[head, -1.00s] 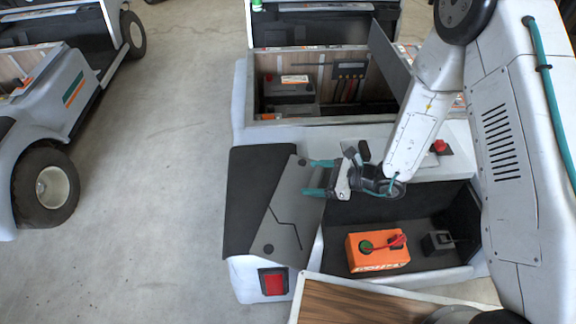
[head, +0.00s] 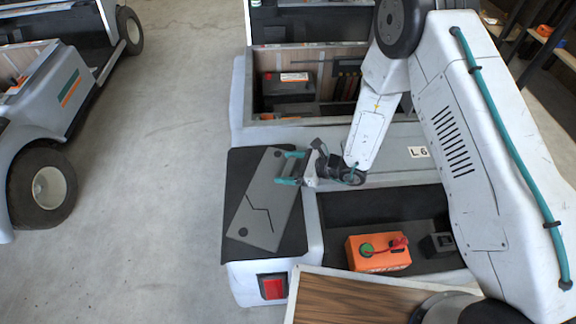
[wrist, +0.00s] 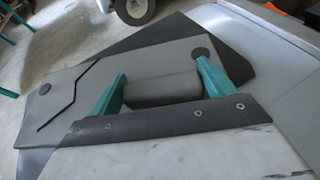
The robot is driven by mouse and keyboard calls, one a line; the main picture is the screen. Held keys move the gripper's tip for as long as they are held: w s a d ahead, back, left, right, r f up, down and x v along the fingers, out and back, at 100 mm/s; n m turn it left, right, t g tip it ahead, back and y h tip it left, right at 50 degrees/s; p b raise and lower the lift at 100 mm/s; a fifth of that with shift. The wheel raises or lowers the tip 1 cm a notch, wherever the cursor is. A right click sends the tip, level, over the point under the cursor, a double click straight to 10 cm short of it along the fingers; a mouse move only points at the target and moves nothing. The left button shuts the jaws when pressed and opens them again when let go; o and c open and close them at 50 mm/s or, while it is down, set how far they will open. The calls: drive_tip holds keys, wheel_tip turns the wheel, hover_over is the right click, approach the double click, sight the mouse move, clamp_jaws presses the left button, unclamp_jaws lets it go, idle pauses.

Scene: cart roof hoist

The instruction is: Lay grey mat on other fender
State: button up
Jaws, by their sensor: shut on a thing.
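The grey mat (head: 265,208) is a flat panel with a dark angled line and dark round spots near its corners. It lies flat or nearly so over a black cover (head: 292,238) on the cart's near-left fender (head: 258,268). My gripper (head: 277,168), with teal fingers, is shut on the mat near its upper right edge. In the wrist view, the fingers stand either side of a raised grey block on the mat (wrist: 65,75), and the black cover (wrist: 160,33) shows beyond it. Whether the mat touches the cover is unclear.
An open bay right of the fender holds an orange box (head: 378,252) and a small black box (head: 437,245). A wooden-topped board (head: 350,303) lies in front. A compartment behind holds a dark battery (head: 287,87). Another cart (head: 50,110) stands left, with clear floor between.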

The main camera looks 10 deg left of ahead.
drive_tip(key=o, duration=1.2)
drive_tip(key=shift+o, duration=0.2)
drive_tip(key=v, duration=1.2)
drive_tip(key=shift+r, duration=0.1)
drive_tip(key=s+d+r+n+g+h, duration=0.1)
drive_tip(key=s+d+r+n+g, duration=0.2)
drive_tip(key=r, duration=0.5)
drive_tip(key=s+r+n, duration=0.2)
drive_tip(key=r+n, duration=0.3)
drive_tip(key=r, duration=0.4)
drive_tip(key=s+d+r+n+g+h, duration=0.1)
drive_tip(key=s+d+r+n+g, duration=0.2)
drive_tip(key=r, duration=0.5)
drive_tip(key=s+d+r+n+t+h, duration=0.2)
drive_tip(key=s+d+r+n+h, duration=0.2)
drive_tip(key=s+d, duration=0.4)
drive_tip(key=s+d+r+n+t+h, duration=0.3)
drive_tip(key=s+d+r+h, duration=0.4)
drive_tip(key=d, duration=0.4)
drive_tip(key=shift+s+r+n+t, duration=0.3)
drive_tip(key=shift+s+r+n, duration=0.15)
drive_tip(key=shift+r+n, duration=0.45)
